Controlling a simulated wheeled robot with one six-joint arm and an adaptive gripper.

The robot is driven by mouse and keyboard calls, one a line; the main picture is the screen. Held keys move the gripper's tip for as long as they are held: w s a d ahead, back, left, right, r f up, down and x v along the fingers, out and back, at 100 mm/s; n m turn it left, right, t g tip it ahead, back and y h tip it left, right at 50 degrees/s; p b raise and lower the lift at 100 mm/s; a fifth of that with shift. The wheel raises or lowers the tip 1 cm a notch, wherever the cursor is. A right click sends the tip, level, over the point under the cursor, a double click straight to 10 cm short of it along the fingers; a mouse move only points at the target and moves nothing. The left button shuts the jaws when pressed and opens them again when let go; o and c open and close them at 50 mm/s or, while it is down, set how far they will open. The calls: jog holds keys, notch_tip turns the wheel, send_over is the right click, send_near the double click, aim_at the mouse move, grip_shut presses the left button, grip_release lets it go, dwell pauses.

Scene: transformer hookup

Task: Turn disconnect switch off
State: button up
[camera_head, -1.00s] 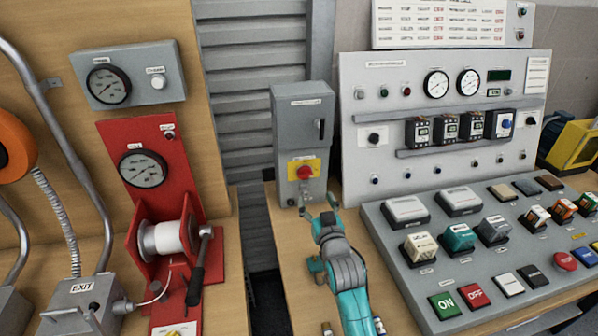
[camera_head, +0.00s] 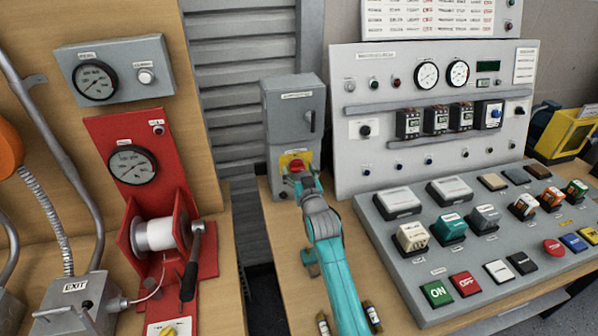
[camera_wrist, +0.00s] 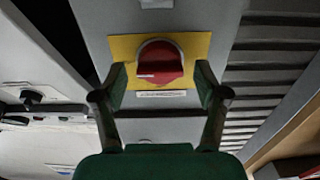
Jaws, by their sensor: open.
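The disconnect switch is a red rotary knob (camera_head: 295,164) on a yellow plate, low on the front of a grey box (camera_head: 291,110). In the wrist view the red knob (camera_wrist: 161,64) sits on its yellow plate (camera_wrist: 122,46), with a white mark across its face. My gripper (camera_head: 297,175) is at the knob in the head view and hides its lower part. In the wrist view my gripper (camera_wrist: 161,88) is open, one finger on each side of the knob. I cannot tell whether the fingers touch it.
A grey panel with gauges and breakers (camera_head: 430,110) stands to the right, above a sloped button console (camera_head: 480,225). A red winch stand (camera_head: 150,200) is at the left. A handle (camera_head: 310,122) projects from the grey box's upper right.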

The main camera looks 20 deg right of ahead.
jog(key=c, duration=1.2)
jog(key=shift+o, duration=0.2)
jog(key=shift+n, duration=0.3)
jog(key=n, duration=0.3)
jog(key=shift+a+n, duration=0.1)
jog(key=shift+n, duration=0.2)
jog(key=n, duration=0.4)
jog(key=shift+n, duration=0.3)
jog(key=n, duration=0.4)
jog(key=shift+n, duration=0.3)
jog(key=shift+a+f+n, duration=0.1)
jog(key=shift+f+n, duration=0.05)
jog(key=shift+n, duration=2.05)
